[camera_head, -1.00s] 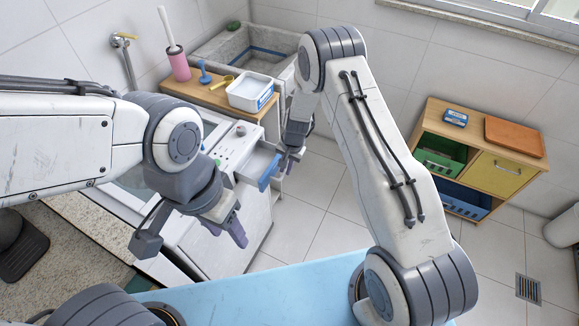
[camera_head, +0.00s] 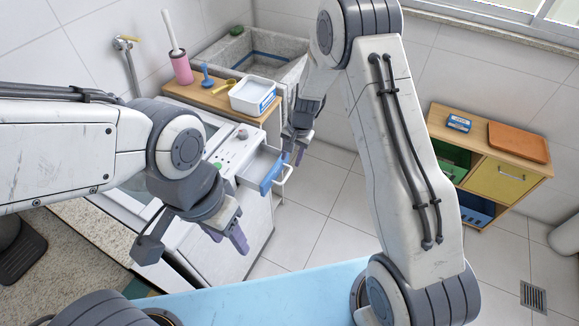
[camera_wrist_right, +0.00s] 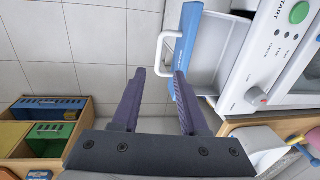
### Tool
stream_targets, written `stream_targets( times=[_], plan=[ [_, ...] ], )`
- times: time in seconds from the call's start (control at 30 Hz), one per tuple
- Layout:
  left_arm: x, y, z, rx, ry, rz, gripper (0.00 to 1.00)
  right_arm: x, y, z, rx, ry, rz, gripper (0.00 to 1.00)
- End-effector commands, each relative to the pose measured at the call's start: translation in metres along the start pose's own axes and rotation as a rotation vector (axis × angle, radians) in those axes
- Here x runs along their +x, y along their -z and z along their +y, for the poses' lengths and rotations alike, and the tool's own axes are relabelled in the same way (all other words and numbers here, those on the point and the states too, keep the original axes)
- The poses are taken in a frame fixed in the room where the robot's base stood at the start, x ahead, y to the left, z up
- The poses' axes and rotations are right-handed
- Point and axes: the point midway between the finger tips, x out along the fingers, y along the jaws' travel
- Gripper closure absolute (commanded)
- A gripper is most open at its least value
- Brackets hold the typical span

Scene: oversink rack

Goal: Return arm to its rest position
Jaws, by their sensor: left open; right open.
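My right gripper (camera_head: 293,153) is open and empty, just above the pulled-out drawer (camera_head: 272,170) of the white washing machine (camera_head: 230,200). The drawer has a blue front and a white handle (camera_head: 285,183). In the right wrist view the open fingers (camera_wrist_right: 158,75) point toward the handle (camera_wrist_right: 163,53), which shows beyond their tips; nothing is held between them. My left gripper (camera_head: 228,238) is open and empty, in front of the washing machine in the head view. My right arm (camera_head: 410,150) is raised and bent across the middle of the head view.
A wooden board (camera_head: 215,97) carries a white tub (camera_head: 252,97), a pink brush holder (camera_head: 181,67) and small tools beside the stone sink (camera_head: 235,50). A wooden cabinet (camera_head: 495,165) stands at the right. A light-blue surface (camera_head: 260,295) lies below. Tiled floor (camera_head: 325,205) is clear between.

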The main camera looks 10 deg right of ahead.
Motion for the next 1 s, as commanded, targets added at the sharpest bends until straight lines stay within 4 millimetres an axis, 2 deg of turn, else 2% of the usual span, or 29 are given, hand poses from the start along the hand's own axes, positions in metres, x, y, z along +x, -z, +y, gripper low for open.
stream_targets(
  times=[0.2, 0.77, 0.87, 0.97, 1.0],
  plan=[
    [0.003, 0.0, 0.0, 0.0, 0.0, 0.0, 0.5, -0.019, 0.001, 0.0, 0.0, 0.0, 0.001, 0.56],
    [0.003, 0.0, 0.0, 0.0, 0.0, 0.0, 0.5, -0.024, -0.003, -0.002, -0.012, 0.0, 0.0, 0.56],
    [0.003, 0.0, 0.0, 0.0, 0.0, 0.0, 0.5, -0.042, -0.021, -0.011, -0.079, 0.002, -0.005, 0.56],
    [0.003, 0.0, 0.0, 0.0, 0.0, 0.0, 0.5, -0.076, -0.059, -0.023, -0.221, 0.001, -0.017, 0.56],
    [0.003, 0.0, 0.0, 0.0, 0.0, 0.0, 0.5, -0.093, -0.08, -0.026, -0.292, 0.001, -0.023, 0.56]
  ],
)
